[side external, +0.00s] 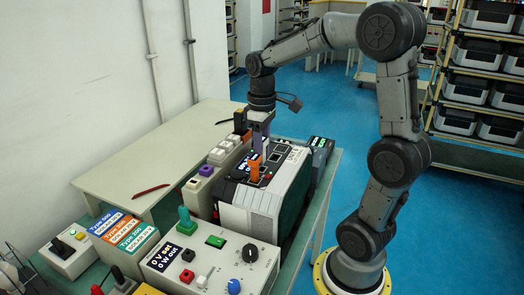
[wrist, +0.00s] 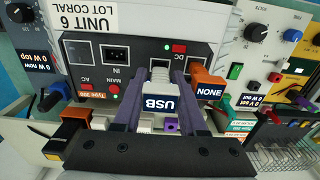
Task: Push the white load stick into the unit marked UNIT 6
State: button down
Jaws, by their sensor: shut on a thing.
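The unit marked UNIT 6 (wrist: 150,14), lot CORAL, is a white box with a dark socket panel; in the side view its ribbed front (side external: 247,208) faces the camera. My gripper (wrist: 160,76) has purple fingers, shut on the white load stick (wrist: 158,86) with a dark blue USB label. The stick's pale plug end points at the panel beside the red DC button. I cannot tell whether it has entered a socket. In the side view my gripper (side external: 262,134) is over the unit's top, and the fingers largely hide the stick.
An orange stick marked NONE (wrist: 209,86) stands close right of my gripper at the panel. A power supply box (side external: 208,262) with knobs is in front. A pale holder with white blocks (side external: 218,156) is left of the unit. The pale table (side external: 165,150) behind is mostly clear.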

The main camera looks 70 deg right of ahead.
jog(key=shift+f, duration=1.1)
dwell(0.4)
jog(key=shift+c, duration=1.9)
grip_release()
